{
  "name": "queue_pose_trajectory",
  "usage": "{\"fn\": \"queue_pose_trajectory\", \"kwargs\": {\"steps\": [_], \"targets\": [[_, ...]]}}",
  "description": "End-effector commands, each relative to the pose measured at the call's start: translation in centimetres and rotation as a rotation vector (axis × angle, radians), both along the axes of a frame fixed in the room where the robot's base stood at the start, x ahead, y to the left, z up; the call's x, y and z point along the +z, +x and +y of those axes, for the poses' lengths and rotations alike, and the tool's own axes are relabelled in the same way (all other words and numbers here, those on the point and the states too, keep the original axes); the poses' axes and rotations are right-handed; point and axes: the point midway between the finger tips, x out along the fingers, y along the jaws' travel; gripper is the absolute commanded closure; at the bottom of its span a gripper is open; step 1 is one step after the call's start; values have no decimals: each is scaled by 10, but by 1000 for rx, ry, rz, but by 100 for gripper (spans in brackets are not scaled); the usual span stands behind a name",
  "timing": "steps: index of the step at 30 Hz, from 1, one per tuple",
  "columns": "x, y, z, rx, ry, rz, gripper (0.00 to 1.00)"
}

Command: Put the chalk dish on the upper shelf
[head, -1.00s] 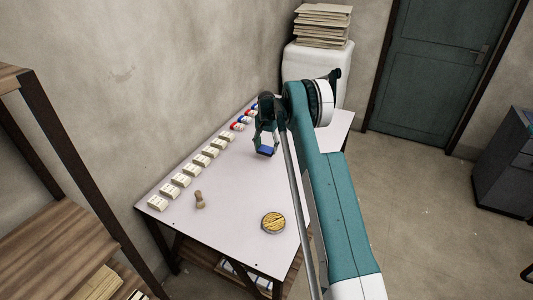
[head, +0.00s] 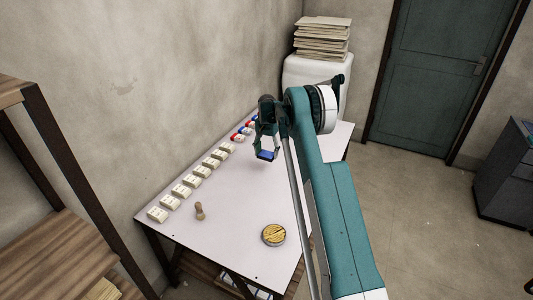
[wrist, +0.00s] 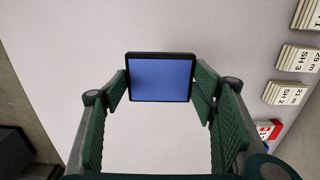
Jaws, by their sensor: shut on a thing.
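A round dish with yellow sticks in it, which looks like the chalk dish (head: 273,235), sits on the white table near its front right edge in the head view. My gripper (head: 266,154) is at the far part of the table, well away from the dish. It is shut on a dark-rimmed block with a blue face (wrist: 160,79), held between the fingers in the wrist view. A wooden shelf unit stands at the left, with an upper board (head: 12,91) cut off by the picture edge and a lower board (head: 55,255).
Several pale labelled blocks (head: 192,181) line the table's wall side, with red and blue pieces (head: 240,134) beyond. A small brown peg-like object (head: 199,211) stands near them. The table's middle (head: 235,200) is clear. Stacked folders (head: 322,38) top a white cabinet behind.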

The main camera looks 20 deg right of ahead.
Motion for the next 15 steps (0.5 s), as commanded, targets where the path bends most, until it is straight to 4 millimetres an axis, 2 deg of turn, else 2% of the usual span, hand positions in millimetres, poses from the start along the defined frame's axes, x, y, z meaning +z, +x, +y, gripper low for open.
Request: {"fn": "queue_pose_trajectory", "kwargs": {"steps": [8, 15], "targets": [[0, -1, 1, 4, 0, 0, 61], [-2, -14, 13, 44, 0, 0, 61]]}}
